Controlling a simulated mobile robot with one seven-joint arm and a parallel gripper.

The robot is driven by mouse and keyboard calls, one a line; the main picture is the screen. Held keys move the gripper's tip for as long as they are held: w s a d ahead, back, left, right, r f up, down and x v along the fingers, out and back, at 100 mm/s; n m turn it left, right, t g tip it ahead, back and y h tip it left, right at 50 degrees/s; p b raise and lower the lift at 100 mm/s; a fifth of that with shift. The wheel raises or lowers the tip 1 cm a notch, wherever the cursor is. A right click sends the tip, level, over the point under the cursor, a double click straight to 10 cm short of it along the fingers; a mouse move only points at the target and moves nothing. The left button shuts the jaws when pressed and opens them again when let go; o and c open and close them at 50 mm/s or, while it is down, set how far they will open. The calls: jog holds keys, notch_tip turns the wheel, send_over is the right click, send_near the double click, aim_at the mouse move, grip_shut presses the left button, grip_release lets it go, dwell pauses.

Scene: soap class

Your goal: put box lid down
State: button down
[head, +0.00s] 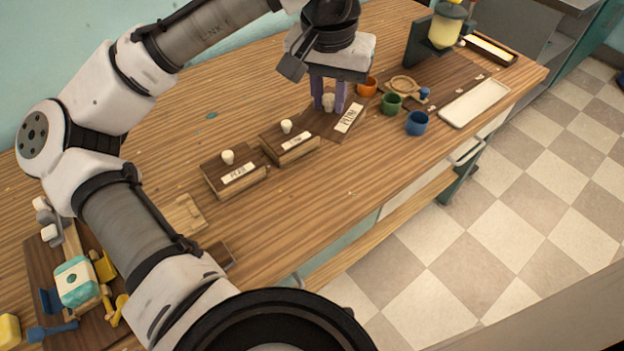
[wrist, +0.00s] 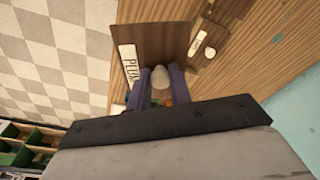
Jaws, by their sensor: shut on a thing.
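My gripper (head: 328,98) has its two purple fingers closed on the pale knob (head: 328,103) of a dark brown wooden lid (head: 318,123). The lid carries a white label reading PLUM (head: 350,118). In the wrist view the lid (wrist: 168,38) lies flat beyond the fingers (wrist: 160,86), with the knob (wrist: 161,77) between them. What lies under the lid is hidden, and I cannot tell whether it touches anything below. To its left stand two lidded wooden boxes with pale knobs, a nearer one (head: 232,190) and a middle one (head: 291,157).
Orange (head: 366,87), green (head: 391,104) and blue (head: 417,124) cups stand right of the lid, near a white tray (head: 475,102). A yellow-filled dispenser (head: 446,26) stands behind. A board with a teal-and-white block (head: 76,283) is at lower left. Bare tabletop lies in front of the boxes.

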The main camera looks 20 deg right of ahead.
aim_at(325, 123)
notch_tip(325, 123, down, 19)
jog(key=shift+f+p, duration=0.15)
jog(key=shift+p, duration=0.3)
jog(key=shift+f, duration=0.15)
jog(key=c, duration=1.3)
grip_release()
jog(key=r, duration=0.8)
jog(key=s+r, duration=0.1)
jog(key=r, duration=0.3)
jog(key=shift+s+a+r, duration=0.1)
jog(key=shift+a+r, duration=0.05)
jog(key=shift+a, duration=0.25)
